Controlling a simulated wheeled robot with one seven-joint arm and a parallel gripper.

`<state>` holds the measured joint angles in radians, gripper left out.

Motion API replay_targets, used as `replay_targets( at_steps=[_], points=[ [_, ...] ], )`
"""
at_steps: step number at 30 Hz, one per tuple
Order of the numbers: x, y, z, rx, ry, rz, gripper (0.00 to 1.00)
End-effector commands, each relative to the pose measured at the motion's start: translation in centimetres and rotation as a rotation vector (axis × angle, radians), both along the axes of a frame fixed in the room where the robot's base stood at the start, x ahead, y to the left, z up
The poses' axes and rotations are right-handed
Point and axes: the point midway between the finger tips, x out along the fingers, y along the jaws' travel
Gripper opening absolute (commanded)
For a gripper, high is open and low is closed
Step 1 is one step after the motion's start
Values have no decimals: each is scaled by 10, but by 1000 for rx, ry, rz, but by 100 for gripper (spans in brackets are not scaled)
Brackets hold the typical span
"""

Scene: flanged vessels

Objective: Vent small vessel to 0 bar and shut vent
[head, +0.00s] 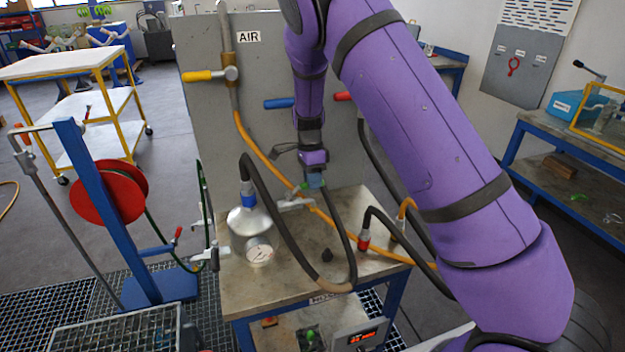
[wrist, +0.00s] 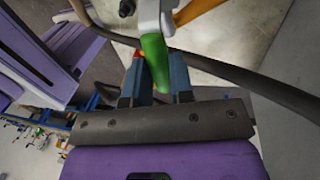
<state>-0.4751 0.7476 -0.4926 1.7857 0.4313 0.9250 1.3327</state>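The small vessel (head: 248,220) is a silver dome with a blue collar on the bench top, with a round gauge (head: 259,251) in front of it. Its dial is too small to read. A silver valve fitting (head: 293,204) lies right of the vessel, just below my gripper (head: 313,181). In the wrist view a green handle (wrist: 155,62) on a pale fitting (wrist: 150,18) reaches between the blue fingers of my gripper (wrist: 160,70). The fingers are close on either side of it; I cannot tell whether they press on it.
A dark hose (head: 352,262) loops across the bench (head: 285,290), and an orange hose (head: 262,155) runs behind my gripper. A red-collared hose end (head: 363,240) stands to the right. A grey panel marked AIR (head: 205,120) rises behind. A red reel (head: 107,192) on a blue post stands left.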

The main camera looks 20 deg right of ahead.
Motion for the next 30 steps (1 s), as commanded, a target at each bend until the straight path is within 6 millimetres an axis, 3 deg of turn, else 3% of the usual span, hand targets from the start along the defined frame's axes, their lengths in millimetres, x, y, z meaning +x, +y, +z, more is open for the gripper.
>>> replay_targets(
  at_steps=[5,13,21,22,25,30],
  points=[
    [3,0,0,1,-1,34,0],
    [18,3,0,1,-1,255,0],
    [19,3,0,0,-1,265,0],
    [19,3,0,0,-1,265,24],
    [19,3,0,0,-1,265,47],
    [18,3,0,0,0,265,47]
  ],
)
